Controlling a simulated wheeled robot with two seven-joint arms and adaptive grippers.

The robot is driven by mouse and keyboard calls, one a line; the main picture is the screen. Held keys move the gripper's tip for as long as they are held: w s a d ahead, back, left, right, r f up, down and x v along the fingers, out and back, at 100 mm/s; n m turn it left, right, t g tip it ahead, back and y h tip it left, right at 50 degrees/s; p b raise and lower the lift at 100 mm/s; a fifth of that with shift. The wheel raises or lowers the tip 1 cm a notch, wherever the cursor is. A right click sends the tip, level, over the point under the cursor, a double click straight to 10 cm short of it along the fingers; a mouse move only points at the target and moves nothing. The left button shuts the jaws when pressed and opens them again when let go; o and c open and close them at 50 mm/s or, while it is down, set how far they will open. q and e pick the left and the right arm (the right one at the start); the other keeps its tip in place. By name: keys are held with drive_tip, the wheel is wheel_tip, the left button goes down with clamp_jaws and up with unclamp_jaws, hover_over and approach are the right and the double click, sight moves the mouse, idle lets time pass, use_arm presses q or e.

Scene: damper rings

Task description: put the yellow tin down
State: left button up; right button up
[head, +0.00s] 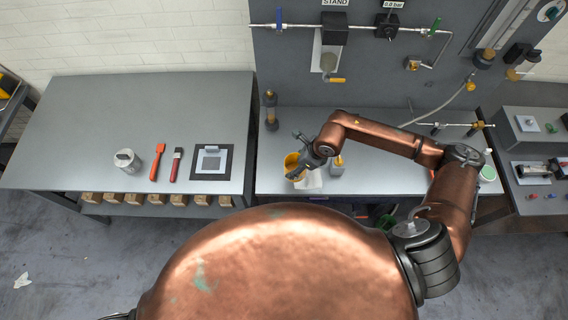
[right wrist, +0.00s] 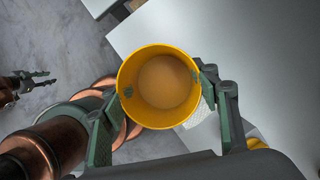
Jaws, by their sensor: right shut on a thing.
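The yellow tin (head: 291,163) is at the left front part of the right-hand grey bench in the head view. My right gripper (head: 303,168) is shut on it. In the right wrist view the yellow tin (right wrist: 158,52) stands between the two green-padded fingers of the right gripper (right wrist: 162,95), its round mouth facing the camera and its inside tan. I cannot tell whether its base touches the bench. My left gripper (right wrist: 40,80) shows small at the left edge of the right wrist view, over the floor, its fingers apart and empty.
A white sheet (head: 309,181) lies beside the tin. A small yellow-topped item (head: 337,167) stands to its right, and an amber cylinder (head: 270,108) behind. The right bench's middle is clear.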

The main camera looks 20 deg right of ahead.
drive_tip(key=w+a+f, duration=0.1)
drive_tip(key=f, duration=0.1)
drive_tip(key=w+f+p, duration=0.1)
drive_tip(key=w+f, duration=0.1)
drive_tip(key=f, duration=0.1)
drive_tip(key=w+a+f+p, duration=0.1)
drive_tip(key=w+f, duration=0.1)
drive_tip(key=f, duration=0.1)
drive_tip(key=shift+w+a, duration=0.15)
drive_tip(key=shift+a, duration=0.2)
drive_tip(key=shift+f+p, duration=0.35)
drive_tip(key=shift+p, duration=0.2)
drive_tip(key=shift+f, duration=0.25)
drive_tip(key=shift+f, duration=0.2)
drive_tip(key=o, duration=1.2)
drive_tip(key=shift+r, duration=0.1)
drive_tip(key=shift+c, duration=0.2)
